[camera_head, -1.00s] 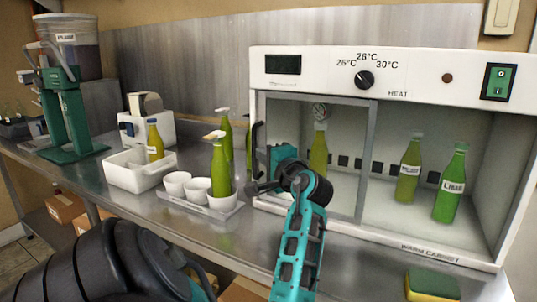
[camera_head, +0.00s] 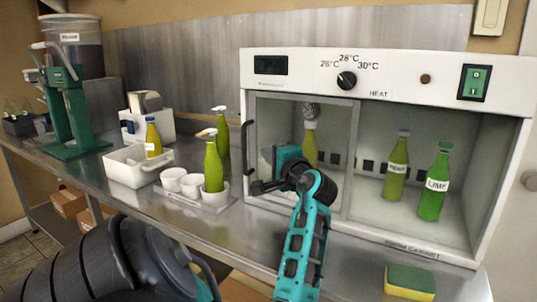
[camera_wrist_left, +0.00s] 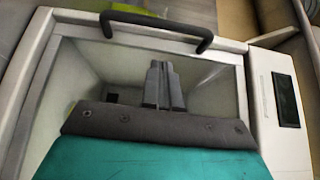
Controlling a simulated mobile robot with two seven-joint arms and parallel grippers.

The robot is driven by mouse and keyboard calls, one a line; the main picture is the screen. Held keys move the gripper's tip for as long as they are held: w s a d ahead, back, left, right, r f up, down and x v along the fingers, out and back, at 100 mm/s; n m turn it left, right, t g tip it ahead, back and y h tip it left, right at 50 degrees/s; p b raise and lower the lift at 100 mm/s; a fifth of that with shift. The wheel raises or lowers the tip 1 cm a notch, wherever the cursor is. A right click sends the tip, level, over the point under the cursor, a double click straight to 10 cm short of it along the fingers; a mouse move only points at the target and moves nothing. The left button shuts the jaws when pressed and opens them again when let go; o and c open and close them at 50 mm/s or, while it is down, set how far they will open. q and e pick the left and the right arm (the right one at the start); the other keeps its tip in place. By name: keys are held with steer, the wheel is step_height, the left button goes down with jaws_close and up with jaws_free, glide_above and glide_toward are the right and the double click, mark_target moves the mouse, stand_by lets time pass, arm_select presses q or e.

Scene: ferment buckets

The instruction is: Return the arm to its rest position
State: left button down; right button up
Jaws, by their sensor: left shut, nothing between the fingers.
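My left gripper (camera_head: 286,159) is in front of the glass door of the warm cabinet, at the end of my teal arm. In the left wrist view, its two grey fingers (camera_wrist_left: 164,84) are together with nothing between them. They point at the door glass; whether they touch it I cannot tell. The dark door handle (camera_head: 247,150) is left of the gripper and apart from it. It also shows at the top of the left wrist view (camera_wrist_left: 155,24). In the head view the fingertips are hidden. My right gripper is out of view.
The warm cabinet (camera_head: 395,233) holds several green bottles; its right part is open. A tray (camera_head: 213,205) with white cups and green bottles stands close on the left. A white bin (camera_head: 125,172) and green press (camera_head: 72,115) are farther left. A sponge (camera_head: 410,280) lies front right.

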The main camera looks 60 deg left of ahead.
arm_select(q)
steer(key=d, duration=0.9)
steer(key=shift+s+d, duration=0.2)
steer(key=shift+d, duration=0.05)
steer(key=shift+d+f, duration=0.1)
